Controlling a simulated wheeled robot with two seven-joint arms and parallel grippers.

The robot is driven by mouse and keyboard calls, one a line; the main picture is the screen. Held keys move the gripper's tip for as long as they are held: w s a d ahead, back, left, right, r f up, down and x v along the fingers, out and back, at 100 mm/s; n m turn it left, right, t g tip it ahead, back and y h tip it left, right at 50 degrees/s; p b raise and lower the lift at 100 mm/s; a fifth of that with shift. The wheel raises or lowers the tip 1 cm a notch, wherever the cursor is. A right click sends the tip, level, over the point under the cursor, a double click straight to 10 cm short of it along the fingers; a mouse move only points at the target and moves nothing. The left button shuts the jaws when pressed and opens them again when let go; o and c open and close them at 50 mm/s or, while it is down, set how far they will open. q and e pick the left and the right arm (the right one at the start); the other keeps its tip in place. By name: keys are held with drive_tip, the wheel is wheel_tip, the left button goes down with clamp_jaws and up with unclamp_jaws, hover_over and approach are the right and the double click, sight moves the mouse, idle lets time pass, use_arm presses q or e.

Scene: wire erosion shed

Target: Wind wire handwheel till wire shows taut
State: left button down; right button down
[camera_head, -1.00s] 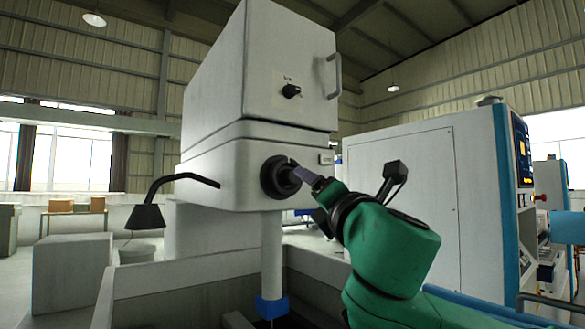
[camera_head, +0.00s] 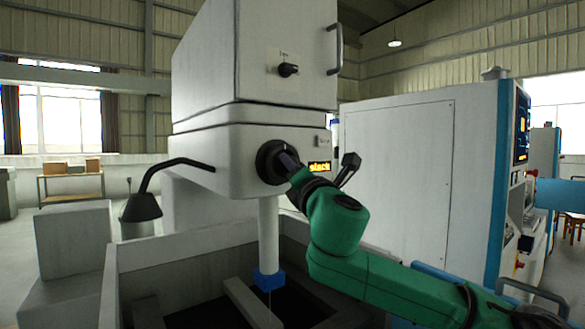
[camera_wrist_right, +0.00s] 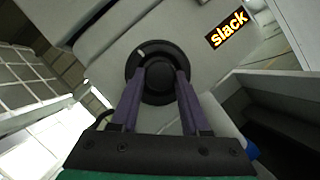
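The black round handwheel (camera_head: 268,163) is on the front of the white machine head; a pale mark shows on its rim in the right wrist view (camera_wrist_right: 136,68). My right gripper (camera_head: 289,160) reaches it from the right. In the right wrist view, its two purple fingers (camera_wrist_right: 160,72) stand apart, one on each side of the wheel's dark hub; whether they touch it I cannot tell. A small display (camera_head: 319,167) right of the wheel reads "slack"; it also shows in the wrist view (camera_wrist_right: 227,29). A faint thin wire shows below the blue nozzle (camera_head: 269,280). My left gripper is out of view.
A black lamp (camera_head: 143,207) on a bent arm stands left of the head. A black knob (camera_head: 288,70) and a handle (camera_head: 336,50) are above the wheel. An open-topped tank (camera_head: 190,252) lies below. A white cabinet (camera_head: 400,180) stands to the right.

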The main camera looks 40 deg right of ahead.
drive_tip(key=m+g+p, duration=0.1)
drive_tip(key=m+p, duration=0.1)
drive_tip(key=m+g+p, duration=0.1)
drive_tip(key=m+p, duration=0.2)
drive_tip(key=m+g+p, duration=0.1)
drive_tip(key=m+p, duration=0.1)
drive_tip(key=m, duration=0.1)
drive_tip(key=shift+a+r+h+p, duration=0.1)
drive_tip(key=shift+r+h+p, duration=0.2)
drive_tip(key=shift+p, duration=0.1)
drive_tip(key=shift+g, duration=0.3)
drive_tip(key=shift+f, duration=0.1)
drive_tip(key=c, duration=0.8)
unclamp_jaws()
drive_tip(key=o, duration=0.4)
drive_tip(key=shift+s, duration=0.1)
